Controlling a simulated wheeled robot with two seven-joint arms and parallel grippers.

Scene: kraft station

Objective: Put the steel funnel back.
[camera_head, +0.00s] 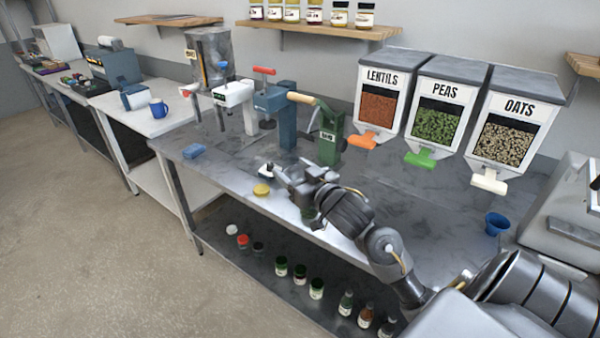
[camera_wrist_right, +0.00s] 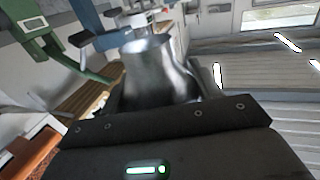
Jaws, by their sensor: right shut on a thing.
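The steel funnel (camera_wrist_right: 155,75) shows in the wrist view as a shiny, flared metal shape directly in front of my right gripper's dark body. My right gripper (camera_head: 279,175) is shut on the funnel, over the front part of the grey steel bench (camera_head: 400,215) in the head view. There the funnel is hard to tell apart from the gripper, and its lower end is hidden. My left gripper is not in view.
A green press (camera_head: 330,140), a blue press (camera_head: 275,110) and a white press (camera_head: 233,95) stand behind the gripper. A yellow disc (camera_head: 261,189) lies near the front edge. Lentils (camera_head: 380,105), peas and oats dispensers stand right. A blue cup (camera_head: 496,223) is far right.

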